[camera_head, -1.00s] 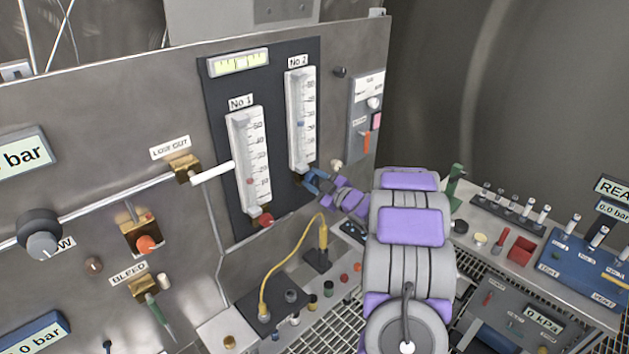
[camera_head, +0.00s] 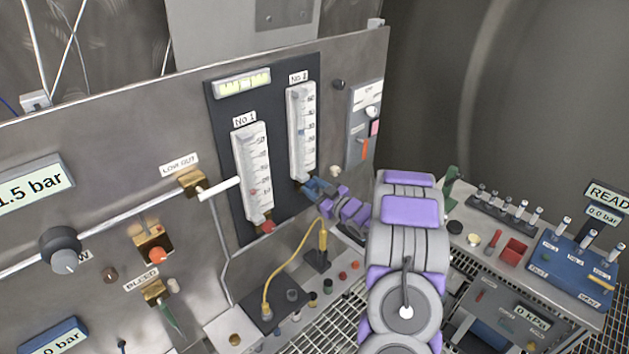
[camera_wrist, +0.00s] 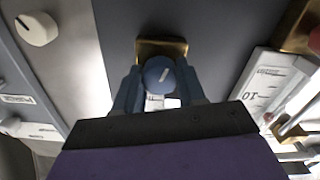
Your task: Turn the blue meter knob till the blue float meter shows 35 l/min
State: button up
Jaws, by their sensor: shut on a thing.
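The blue meter knob (camera_wrist: 160,75) sits on a brass block in the wrist view, with a white mark on its face. My gripper (camera_wrist: 160,92) is shut on this knob, one finger on each side. In the head view my gripper (camera_head: 308,187) is at the foot of the No 2 float meter (camera_head: 302,135) and covers most of the knob. A small blue float (camera_head: 301,132) shows in that meter's tube at about mid-scale; the exact reading is too small to tell.
The No 1 float meter (camera_head: 253,175) with a red knob (camera_head: 266,227) stands just left. A yellow cable (camera_head: 291,263) arches over the lower ledge. A switch plate (camera_head: 364,122) is right of the meters. A blue valve box (camera_head: 575,262) stands far right.

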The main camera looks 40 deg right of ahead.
jog(key=shift+r+m+p, duration=0.1)
jog(key=shift+m+p, duration=0.4)
jog(key=o, duration=1.1)
jog(key=shift+d, duration=0.1)
jog(key=shift+c, duration=0.2)
jog(key=s+d, duration=0.1)
jog(key=s, duration=1.6)
jog(key=shift+s+d+b, duration=0.15)
jog(key=shift+d+b, duration=0.05)
jog(key=shift+b, duration=0.15)
